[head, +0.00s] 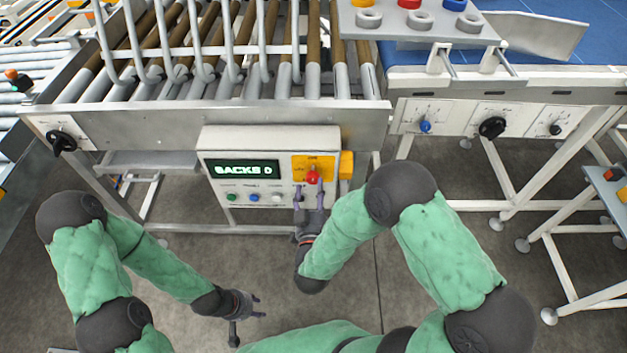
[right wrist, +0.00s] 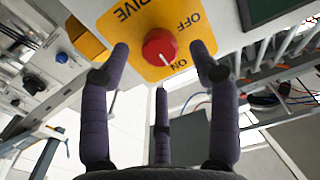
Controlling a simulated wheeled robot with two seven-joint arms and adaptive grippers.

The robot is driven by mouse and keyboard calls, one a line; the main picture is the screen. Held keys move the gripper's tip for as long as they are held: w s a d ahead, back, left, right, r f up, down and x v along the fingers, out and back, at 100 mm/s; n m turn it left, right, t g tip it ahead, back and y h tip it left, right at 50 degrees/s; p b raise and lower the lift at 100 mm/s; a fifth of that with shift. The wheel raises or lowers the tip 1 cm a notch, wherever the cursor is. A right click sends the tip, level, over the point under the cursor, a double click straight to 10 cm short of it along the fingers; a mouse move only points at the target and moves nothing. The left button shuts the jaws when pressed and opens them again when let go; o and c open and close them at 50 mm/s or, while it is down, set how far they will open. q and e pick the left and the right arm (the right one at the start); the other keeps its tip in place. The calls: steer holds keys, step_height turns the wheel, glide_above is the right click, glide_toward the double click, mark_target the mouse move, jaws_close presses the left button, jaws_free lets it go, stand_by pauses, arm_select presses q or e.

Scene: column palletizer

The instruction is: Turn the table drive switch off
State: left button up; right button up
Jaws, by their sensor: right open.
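The table drive switch is a red knob (head: 312,177) on a yellow plate (head: 327,162) at the right of the white control box (head: 212,146). In the right wrist view the knob (right wrist: 159,47) has a white mark on the side towards the ON label; OFF is at the upper right. My right gripper (head: 309,190) is open just in front of the knob. Its two upper fingers appear on either side of the knob, with a third below; I cannot tell whether any touches it. My left gripper (head: 250,306) is open and empty, low over the floor.
The box has a lit display (head: 241,169) and several buttons below it. A roller conveyor (head: 230,118) runs behind. A black knob (head: 491,127) and a blue knob (head: 425,126) sit on the frame at right. A black handle (head: 62,143) is at left.

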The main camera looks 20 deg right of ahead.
mark_target(313, 181)
steer(key=shift+b+x, duration=0.45)
steer(key=shift+x, duration=2)
steer(key=c, duration=1.2)
